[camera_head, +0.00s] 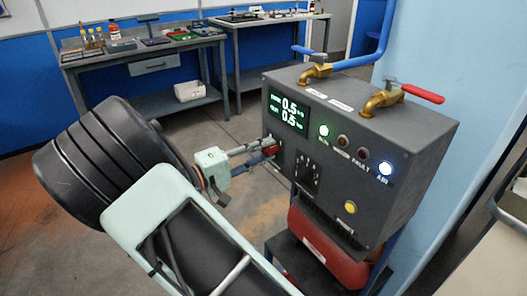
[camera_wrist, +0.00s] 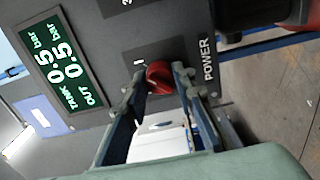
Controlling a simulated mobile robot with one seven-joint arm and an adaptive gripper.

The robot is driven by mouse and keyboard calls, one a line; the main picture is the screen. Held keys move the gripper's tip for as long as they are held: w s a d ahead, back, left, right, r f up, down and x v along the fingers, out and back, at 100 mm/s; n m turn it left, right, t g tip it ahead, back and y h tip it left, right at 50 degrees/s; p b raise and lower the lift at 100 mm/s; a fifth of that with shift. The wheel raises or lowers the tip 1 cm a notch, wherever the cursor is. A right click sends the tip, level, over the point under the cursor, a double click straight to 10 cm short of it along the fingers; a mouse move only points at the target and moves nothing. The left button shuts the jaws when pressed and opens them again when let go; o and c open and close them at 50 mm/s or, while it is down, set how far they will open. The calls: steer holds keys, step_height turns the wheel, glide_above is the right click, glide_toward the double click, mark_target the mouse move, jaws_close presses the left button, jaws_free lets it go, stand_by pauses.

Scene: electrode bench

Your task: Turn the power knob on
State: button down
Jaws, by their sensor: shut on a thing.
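The red power knob (camera_wrist: 160,77) sits on the front of a dark grey control box (camera_head: 410,130), beside the POWER label (camera_wrist: 209,59). In the wrist view my gripper (camera_wrist: 157,82) has its two fingertips on either side of the knob, shut on it. In the head view my gripper (camera_head: 268,147) reaches the left side of the box's front, and a bit of the red knob (camera_head: 271,150) shows between the fingers. The display (camera_head: 288,112) is lit and reads 0.5 and 0.5. The knob's exact pointer angle is hard to tell.
The box also has a black dial (camera_head: 308,173), a yellow button (camera_head: 350,207), lit green and blue-white lamps, and brass valves with a blue handle and a red handle (camera_head: 422,93) on top. A red tank (camera_head: 325,250) is below. Workbenches (camera_head: 145,50) stand behind.

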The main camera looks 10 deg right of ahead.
steer(key=c, duration=1.6)
jaws_free()
steer(key=shift+a, duration=0.15)
steer(key=v, duration=1.2)
